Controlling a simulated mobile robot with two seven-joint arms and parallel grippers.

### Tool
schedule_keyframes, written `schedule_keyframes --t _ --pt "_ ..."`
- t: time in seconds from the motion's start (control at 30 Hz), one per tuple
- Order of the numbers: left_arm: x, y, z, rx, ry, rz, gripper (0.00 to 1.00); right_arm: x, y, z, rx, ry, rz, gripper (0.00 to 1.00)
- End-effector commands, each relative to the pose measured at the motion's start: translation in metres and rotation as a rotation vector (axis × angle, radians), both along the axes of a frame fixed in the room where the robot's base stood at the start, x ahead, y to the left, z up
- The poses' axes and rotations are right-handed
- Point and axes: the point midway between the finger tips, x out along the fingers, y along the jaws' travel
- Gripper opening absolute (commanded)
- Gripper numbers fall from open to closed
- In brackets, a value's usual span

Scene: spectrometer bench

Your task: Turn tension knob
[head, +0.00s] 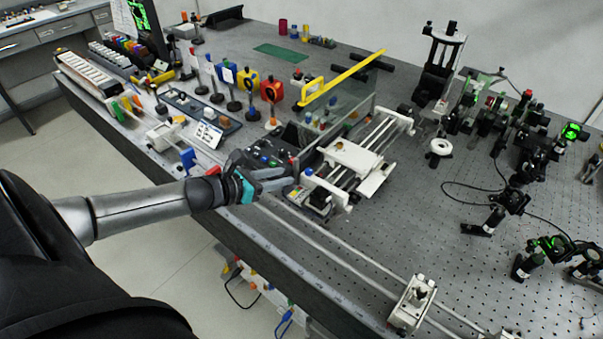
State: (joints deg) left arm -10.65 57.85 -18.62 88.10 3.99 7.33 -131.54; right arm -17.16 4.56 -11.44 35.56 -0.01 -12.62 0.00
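My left gripper (291,178) reaches in from the left over the front edge of the bench, its grey fingers pointing right. The fingertips are close to the left end of a white-railed stage device (352,157). A small blue-topped knob (309,172) stands at that end, just right of the fingertips. I cannot tell whether they touch it or whether it is the tension knob. The finger gap is too small to read. A black control box (265,157) with coloured buttons lies just behind the gripper. My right gripper is out of view.
A clear panel with a yellow bar (340,78) stands behind the stage. Colored optic holders (249,80) stand at back left. Long rails (330,245) with a white carriage (412,304) run along the front. Optics mounts (500,110) and cables fill the right; perforated bench top between is clear.

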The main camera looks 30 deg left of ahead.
Motion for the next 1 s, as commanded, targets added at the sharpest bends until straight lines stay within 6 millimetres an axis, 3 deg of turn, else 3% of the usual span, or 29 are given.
schedule_keyframes --t 0.6,1.0 --pt "0.054 -0.015 -0.023 -0.002 -0.003 0.002 0.38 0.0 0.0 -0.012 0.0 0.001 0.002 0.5" --pt "0.07 -0.02 -0.03 -0.002 -0.001 -0.001 0.38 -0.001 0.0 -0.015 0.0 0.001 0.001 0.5"
